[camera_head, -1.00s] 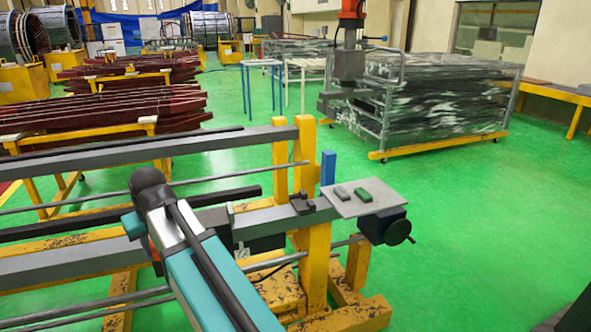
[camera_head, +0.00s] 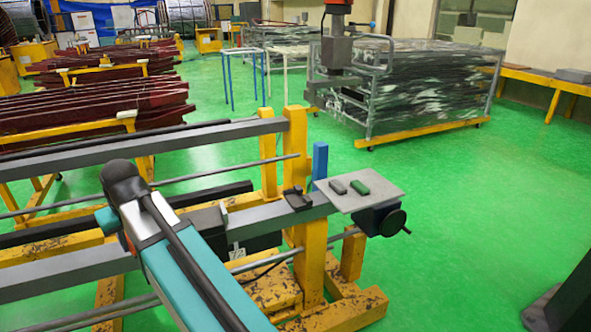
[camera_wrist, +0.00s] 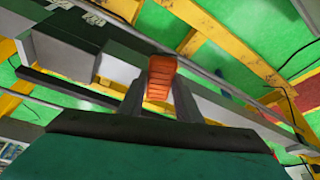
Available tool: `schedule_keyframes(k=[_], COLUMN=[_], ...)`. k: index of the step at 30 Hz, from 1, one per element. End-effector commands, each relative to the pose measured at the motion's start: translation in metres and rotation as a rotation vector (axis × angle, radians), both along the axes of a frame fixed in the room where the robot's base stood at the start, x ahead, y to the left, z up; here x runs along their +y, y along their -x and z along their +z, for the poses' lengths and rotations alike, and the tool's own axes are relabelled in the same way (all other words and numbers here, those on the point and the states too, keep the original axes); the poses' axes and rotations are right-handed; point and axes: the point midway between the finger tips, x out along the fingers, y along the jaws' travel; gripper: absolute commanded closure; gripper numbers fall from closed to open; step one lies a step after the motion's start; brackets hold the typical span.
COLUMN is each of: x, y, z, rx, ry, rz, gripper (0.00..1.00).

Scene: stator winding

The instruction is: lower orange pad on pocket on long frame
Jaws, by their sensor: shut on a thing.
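In the wrist view my gripper (camera_wrist: 160,82) is shut on the orange pad (camera_wrist: 161,76), a ribbed orange piece held between the two grey fingers. The pad is over or near a grey beam of the long frame (camera_wrist: 215,107); I cannot tell whether they touch. In the head view the long frame (camera_head: 70,275) is a grey beam on yellow supports, and my arm crosses in front of it. A dark notched block (camera_head: 297,199) sits on the beam. I cannot make out which spot is the pocket.
A light grey plate (camera_head: 385,201) at the frame's right end carries a green pad (camera_head: 358,182) and a dark grey pad (camera_head: 338,187). A blue post (camera_head: 320,160) stands behind it. A wheeled rack (camera_head: 400,95) stands farther back.

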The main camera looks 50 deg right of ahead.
Motion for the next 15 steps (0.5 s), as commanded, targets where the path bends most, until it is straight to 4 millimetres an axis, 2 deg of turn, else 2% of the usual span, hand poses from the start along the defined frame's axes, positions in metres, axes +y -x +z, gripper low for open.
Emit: schedule_keyframes(k=[8, 11, 15], x=[-0.021, -0.039, -0.076], y=[-0.005, -0.01, -0.019], z=[0.002, 0.003, 0.006], rx=[0.001, 0.001, 0.003], ry=[0.0, 0.0, 0.0], rz=[-0.022, -0.036, -0.065], gripper=[0.92, 0.92, 0.92])
